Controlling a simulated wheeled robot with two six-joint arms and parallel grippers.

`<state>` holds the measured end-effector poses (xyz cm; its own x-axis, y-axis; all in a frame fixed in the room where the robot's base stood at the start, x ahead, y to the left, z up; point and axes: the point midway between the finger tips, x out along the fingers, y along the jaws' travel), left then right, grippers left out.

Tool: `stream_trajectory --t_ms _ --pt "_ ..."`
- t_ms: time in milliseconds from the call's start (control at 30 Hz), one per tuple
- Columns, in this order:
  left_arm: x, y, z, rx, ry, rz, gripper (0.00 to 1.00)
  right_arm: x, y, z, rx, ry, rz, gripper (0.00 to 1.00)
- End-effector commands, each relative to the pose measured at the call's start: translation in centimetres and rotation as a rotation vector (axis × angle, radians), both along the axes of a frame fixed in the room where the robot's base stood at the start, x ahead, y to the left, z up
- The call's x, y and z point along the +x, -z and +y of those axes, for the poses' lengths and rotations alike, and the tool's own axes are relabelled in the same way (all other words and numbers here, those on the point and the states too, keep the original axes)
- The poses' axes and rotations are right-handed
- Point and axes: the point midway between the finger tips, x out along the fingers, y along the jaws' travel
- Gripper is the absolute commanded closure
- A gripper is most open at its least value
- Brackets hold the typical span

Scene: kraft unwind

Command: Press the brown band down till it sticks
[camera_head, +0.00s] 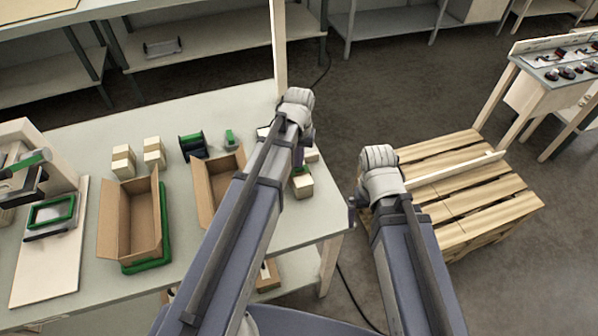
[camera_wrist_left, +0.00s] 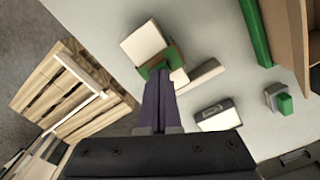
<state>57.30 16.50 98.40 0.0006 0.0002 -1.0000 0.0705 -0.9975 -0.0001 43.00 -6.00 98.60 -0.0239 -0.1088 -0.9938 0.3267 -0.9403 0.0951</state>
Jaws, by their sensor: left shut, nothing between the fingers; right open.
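The brown band (camera_wrist_left: 176,57) shows in the left wrist view as a small brown piece against a pale block (camera_wrist_left: 143,43), with green parts beside it. My left gripper (camera_wrist_left: 160,78) is shut and empty, its fingertips at the green part and close to the band. I cannot tell whether they touch it. In the head view the left gripper (camera_head: 298,162) points down over the table's right end, just above the pale block (camera_head: 303,187); the band is not clear there. My right gripper (camera_head: 352,208) is open, off the table's right edge; its fingers are mostly hidden.
Two open cardboard boxes (camera_head: 133,222) stand on the table left of my left arm, near small pale blocks (camera_head: 123,162) and a dark spool (camera_head: 193,146). A wooden pallet (camera_head: 465,200) lies on the floor at right. A pale bar (camera_wrist_left: 200,76) lies near the band.

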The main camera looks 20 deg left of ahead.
Motion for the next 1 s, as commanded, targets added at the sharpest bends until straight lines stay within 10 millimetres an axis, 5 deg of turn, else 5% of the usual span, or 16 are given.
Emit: stream_trajectory --t_ms 367,1000 --pt "0.0 -0.4 0.0 0.000 0.000 0.001 1.00 0.0 -0.4 0.0 0.000 0.000 0.000 0.00" --pt "0.0 -5.3 0.0 0.000 0.000 0.000 1.00 0.0 -5.3 0.0 0.000 -0.001 0.000 0.00"
